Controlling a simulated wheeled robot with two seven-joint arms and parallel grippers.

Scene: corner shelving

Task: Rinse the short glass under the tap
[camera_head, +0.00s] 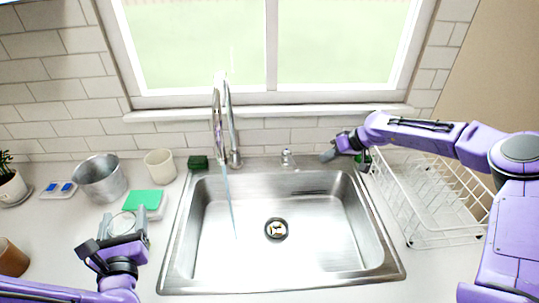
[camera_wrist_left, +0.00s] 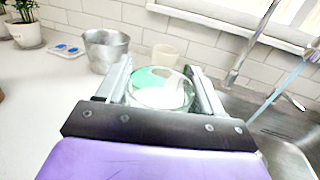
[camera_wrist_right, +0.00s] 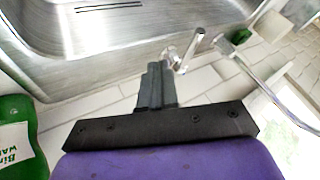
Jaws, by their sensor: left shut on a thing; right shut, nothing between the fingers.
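The clear short glass (camera_wrist_left: 162,90) is held between the fingers of my left gripper (camera_wrist_left: 160,88). In the head view the glass (camera_head: 122,224) and left gripper (camera_head: 124,228) are over the counter, left of the sink. The chrome tap (camera_head: 232,125) stands behind the sink (camera_head: 320,225), and a thin bluish stream of water (camera_head: 230,200) falls from it into the basin. My right gripper (camera_head: 328,156) is shut and empty at the back right of the sink, right of a small chrome lever (camera_head: 287,157). In the right wrist view its fingers (camera_wrist_right: 155,85) are close to this lever (camera_wrist_right: 187,50); contact is unclear.
A green sponge on a white block (camera_head: 143,200), a cream cup (camera_head: 160,164) and a metal bucket (camera_head: 100,178) stand left of the sink. A white dish rack (camera_head: 440,238) is on the right. A green bottle (camera_wrist_right: 15,135) is beside my right gripper.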

